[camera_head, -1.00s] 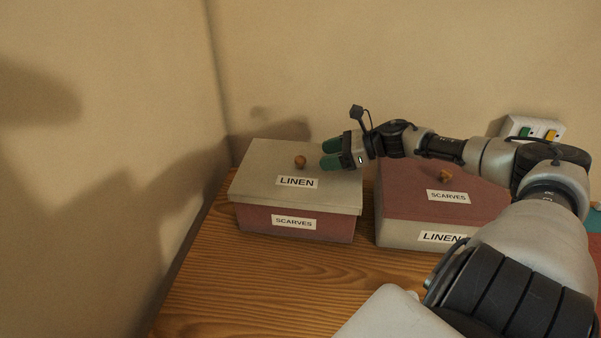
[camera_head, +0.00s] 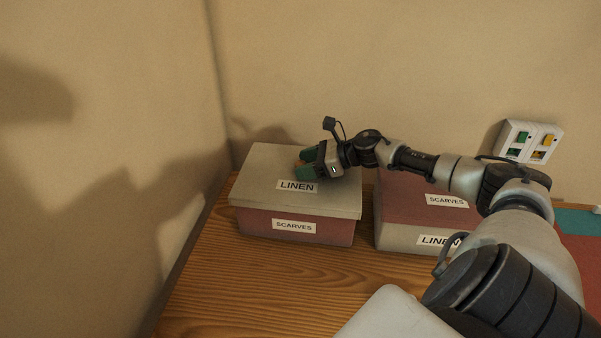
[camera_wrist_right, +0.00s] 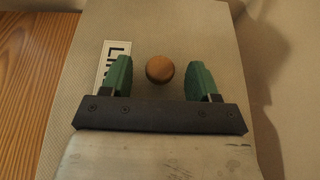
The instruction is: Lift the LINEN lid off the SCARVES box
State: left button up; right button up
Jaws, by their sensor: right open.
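The grey-beige LINEN lid (camera_head: 258,180) sits on the dark red SCARVES box (camera_head: 257,222) at the left of the wooden surface. My right gripper (camera_head: 304,164) is over the lid, with its green fingers pointing left. In the right wrist view the lid's round wooden knob (camera_wrist_right: 160,69) lies between the tips of the open fingers of my right gripper (camera_wrist_right: 162,75), with a gap on each side. In the head view the knob is hidden by the gripper. My left gripper is not in view.
A second box (camera_head: 400,234), grey with a red SCARVES lid (camera_head: 408,205) and a LINEN label, stands just right, partly behind my right arm. A white wall panel (camera_head: 529,142) has green and yellow switches. The wooden surface (camera_head: 270,290) in front is clear.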

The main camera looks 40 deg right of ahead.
jog(key=c, duration=1.1)
jog(key=shift+o, duration=0.2)
jog(key=shift+r, duration=0.45)
jog(key=r+b, duration=0.1)
jog(key=d+r, duration=0.1)
jog(key=r, duration=0.1)
jog(key=shift+r+b, duration=0.15)
jog(key=shift+b, duration=0.2)
jog(key=s+d+r+b, duration=0.2)
jog(key=d+r, duration=0.4)
jog(key=d, duration=0.4)
jog(key=shift+s+d+r+b, duration=0.2)
jog(key=shift+s+r+b, duration=0.1)
jog(key=shift+r+b, duration=0.15)
